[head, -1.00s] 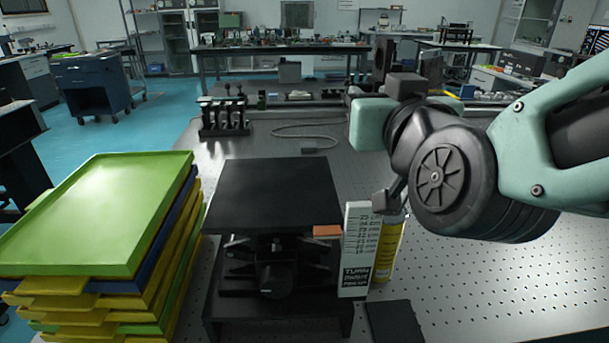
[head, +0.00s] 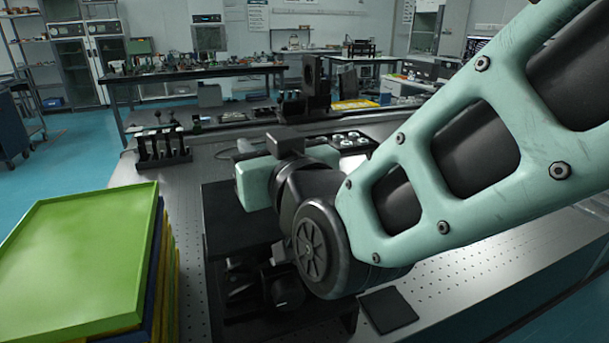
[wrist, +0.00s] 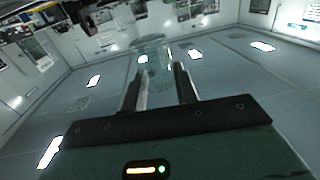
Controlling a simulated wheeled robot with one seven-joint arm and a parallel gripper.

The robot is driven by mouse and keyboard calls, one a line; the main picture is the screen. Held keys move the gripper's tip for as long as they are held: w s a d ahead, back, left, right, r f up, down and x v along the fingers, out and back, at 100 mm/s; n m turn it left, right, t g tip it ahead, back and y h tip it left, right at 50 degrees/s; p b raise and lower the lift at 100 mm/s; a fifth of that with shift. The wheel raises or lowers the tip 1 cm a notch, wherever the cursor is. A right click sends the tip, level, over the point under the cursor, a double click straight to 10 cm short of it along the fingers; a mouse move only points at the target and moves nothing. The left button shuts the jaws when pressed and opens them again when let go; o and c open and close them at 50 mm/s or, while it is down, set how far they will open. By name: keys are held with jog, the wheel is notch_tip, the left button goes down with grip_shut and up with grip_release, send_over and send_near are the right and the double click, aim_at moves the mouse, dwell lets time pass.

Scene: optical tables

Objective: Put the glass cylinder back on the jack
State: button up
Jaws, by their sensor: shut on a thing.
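The glass cylinder (wrist: 150,52) is clear and hard to make out in the wrist view. It sits between the two dark fingers of my gripper (wrist: 158,72), which is shut on it. The lab jack has a black top plate (head: 222,228) and a dark knob and base below, in the lower middle of the head view. My wrist and forearm cover the plate's right part. The teal hand body appears over the plate's far part in the head view. The fingers and the cylinder are hidden there, so the height above the plate cannot be told.
A stack of trays with a green one on top (head: 85,255) stands left of the jack. A black flat pad (head: 388,309) lies right of it. A dark rack (head: 163,145) and a black tray of small parts (head: 350,142) stand farther back. Perforated tabletop (head: 440,280) is bare at right.

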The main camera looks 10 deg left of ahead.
jog(key=shift+f, duration=2.6)
jog(key=shift+f, duration=0.1)
jog(key=shift+f+b, duration=0.15)
jog(key=shift+b, duration=0.2)
jog(key=o, duration=1)
jog(key=shift+r, duration=0.2)
